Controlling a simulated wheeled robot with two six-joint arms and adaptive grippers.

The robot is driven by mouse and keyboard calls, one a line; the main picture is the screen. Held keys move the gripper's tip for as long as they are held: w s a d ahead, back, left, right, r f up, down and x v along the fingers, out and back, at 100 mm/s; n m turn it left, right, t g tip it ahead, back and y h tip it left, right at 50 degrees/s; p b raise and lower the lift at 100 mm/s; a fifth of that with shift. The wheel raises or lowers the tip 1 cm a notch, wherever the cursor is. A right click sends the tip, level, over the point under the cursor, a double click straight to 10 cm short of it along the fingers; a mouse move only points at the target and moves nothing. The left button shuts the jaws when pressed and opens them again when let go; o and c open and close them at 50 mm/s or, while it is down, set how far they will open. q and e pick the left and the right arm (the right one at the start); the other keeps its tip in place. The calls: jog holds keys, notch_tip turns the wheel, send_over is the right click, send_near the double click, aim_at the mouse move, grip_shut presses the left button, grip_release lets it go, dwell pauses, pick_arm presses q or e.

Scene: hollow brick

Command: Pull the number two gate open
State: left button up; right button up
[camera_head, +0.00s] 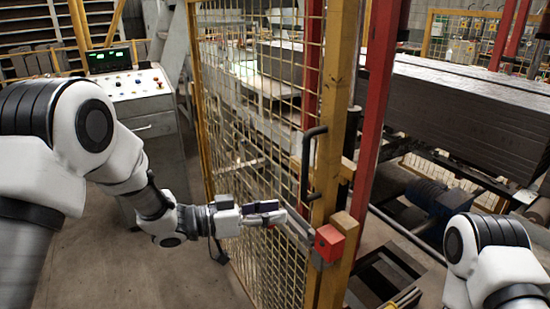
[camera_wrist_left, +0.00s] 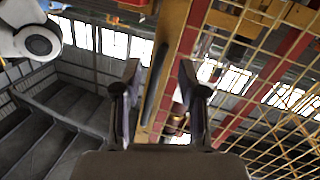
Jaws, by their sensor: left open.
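The gate (camera_head: 255,165) is a yellow-framed wire mesh panel beside a yellow post (camera_head: 335,110). I cannot read a number on it. A black bar handle (camera_head: 308,165) stands upright near its right edge. My left gripper (camera_head: 278,213) is open, in front of the mesh, below and left of the handle. In the left wrist view, the handle (camera_wrist_left: 152,88) shows beyond and between the open fingers (camera_wrist_left: 160,95), with the yellow post behind it. I see no contact with the handle. My right arm shows at the lower right, but its gripper is out of view.
A red box (camera_head: 328,243) is on the yellow post, close right of my left gripper. A control console (camera_head: 135,95) stands at the left. A red post (camera_head: 378,85) and a stack of grey slabs (camera_head: 470,110) are behind. The floor (camera_head: 200,275) left of the gate is clear.

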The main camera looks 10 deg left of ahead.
pick_arm(q)
jog(key=m+p, duration=0.1)
jog(key=m, duration=0.1)
send_near(303, 157)
jog(key=d, duration=0.3)
jog(key=shift+h, duration=0.4)
jog(key=p+x, duration=0.1)
jog(key=x, duration=0.1)
jog(key=w+x, duration=0.1)
jog(key=x, duration=0.2)
jog(key=p+x, duration=0.1)
jog(key=x, duration=0.2)
jog(key=shift+w+a+f+p, duration=0.25)
jog(key=shift+a+f+p, duration=0.05)
jog(key=shift+f+p, duration=0.05)
jog(key=shift+s+a, duration=0.1)
pick_arm(e)
notch_tip(303, 157, up, 5)
jog(key=shift+s+a+r, duration=0.1)
pick_arm(q)
jog(key=shift+f, duration=0.1)
grip_shut()
